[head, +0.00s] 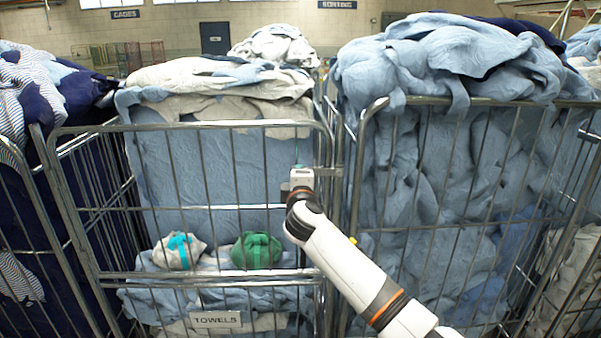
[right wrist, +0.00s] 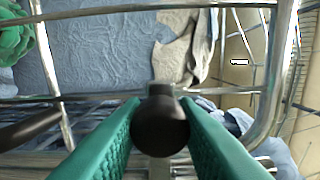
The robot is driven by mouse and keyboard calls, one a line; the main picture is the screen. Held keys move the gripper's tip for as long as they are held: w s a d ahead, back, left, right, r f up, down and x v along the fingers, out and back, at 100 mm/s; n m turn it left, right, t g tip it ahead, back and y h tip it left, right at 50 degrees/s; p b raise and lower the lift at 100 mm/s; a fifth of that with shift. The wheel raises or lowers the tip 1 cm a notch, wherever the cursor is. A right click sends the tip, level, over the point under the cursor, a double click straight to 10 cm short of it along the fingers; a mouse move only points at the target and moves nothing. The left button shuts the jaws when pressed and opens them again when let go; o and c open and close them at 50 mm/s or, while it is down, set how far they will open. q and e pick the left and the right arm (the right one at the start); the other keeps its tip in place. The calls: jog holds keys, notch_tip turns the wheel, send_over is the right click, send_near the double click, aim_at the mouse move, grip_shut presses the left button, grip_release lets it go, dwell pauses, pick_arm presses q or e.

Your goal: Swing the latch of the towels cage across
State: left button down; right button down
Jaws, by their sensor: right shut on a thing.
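The towels cage (head: 200,125) is a wire cage with a TOWELS sign (head: 217,319) low on its front, filled with blue and pale cloth. My right gripper (head: 301,168) is at the right edge of its front. In the right wrist view, the green fingers (right wrist: 160,108) are shut on a dark round latch knob (right wrist: 160,128), one finger on each side. The rest of the latch is mostly hidden behind the knob and fingers, so I cannot tell its angle. My left gripper is not in view.
A grey bag with a teal band (head: 179,251) and a green bag (head: 256,250) lie inside the towels cage. A cage heaped with blue cloth (head: 440,65) stands close on the right. Another cage with dark and striped cloth (head: 75,90) stands on the left.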

jog(key=shift+f+n, duration=0.4)
jog(key=shift+f, duration=0.15)
jog(key=c, duration=1.1)
grip_release()
jog(key=s+b, duration=0.2)
jog(key=s, duration=1)
jog(key=shift+d+b, duration=0.15)
jog(key=shift+b, duration=0.25)
